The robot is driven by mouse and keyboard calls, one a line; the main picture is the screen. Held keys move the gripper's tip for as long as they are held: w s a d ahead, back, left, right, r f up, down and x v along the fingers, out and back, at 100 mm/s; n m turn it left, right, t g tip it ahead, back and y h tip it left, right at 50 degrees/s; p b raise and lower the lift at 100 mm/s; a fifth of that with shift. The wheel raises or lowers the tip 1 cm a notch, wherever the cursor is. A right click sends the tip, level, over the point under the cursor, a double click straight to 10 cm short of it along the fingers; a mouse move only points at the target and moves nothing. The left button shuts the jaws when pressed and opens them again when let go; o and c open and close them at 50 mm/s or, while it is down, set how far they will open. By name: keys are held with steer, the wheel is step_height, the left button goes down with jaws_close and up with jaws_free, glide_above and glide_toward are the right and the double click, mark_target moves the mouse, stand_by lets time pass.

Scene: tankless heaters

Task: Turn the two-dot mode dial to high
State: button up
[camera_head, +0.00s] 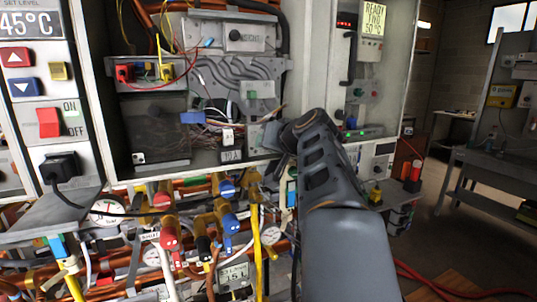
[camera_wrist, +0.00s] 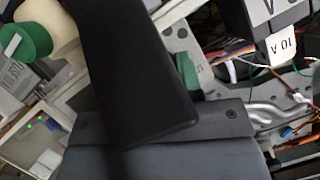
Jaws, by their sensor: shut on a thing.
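My gripper (camera_head: 274,130) reaches to the lower right edge of the open middle heater, beside its inner parts. In the wrist view my gripper's broad black finger (camera_wrist: 140,80) fills the middle and hides what lies between the jaws. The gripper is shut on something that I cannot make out. A dark knob (camera_head: 234,35) sits on a grey box at the top of the open heater. Another dark knob (camera_head: 379,168) shows on a pale box at the lower right. I cannot see two dots or a high mark on either.
Valves and pipes (camera_head: 225,215) crowd the space below. The right heater's display (camera_head: 374,18) reads "READY TWO 50 °C". Open floor (camera_head: 450,225) lies at the right.

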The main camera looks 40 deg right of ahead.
steer(key=m+b, duration=0.1)
steer(key=m+t+y+b, duration=0.1)
steer(key=m+y+b, duration=0.1)
steer(key=shift+d+f+m, duration=0.1)
steer(key=shift+f+m, duration=0.15)
steer(key=shift+m, duration=0.15)
steer(key=shift+r+m+t+y+b, duration=0.1)
steer(key=shift+m+t+y+b, duration=0.7)
steer(key=shift+m, duration=0.8)
steer(key=shift+b, duration=0.3)
steer(key=o, duration=0.9)
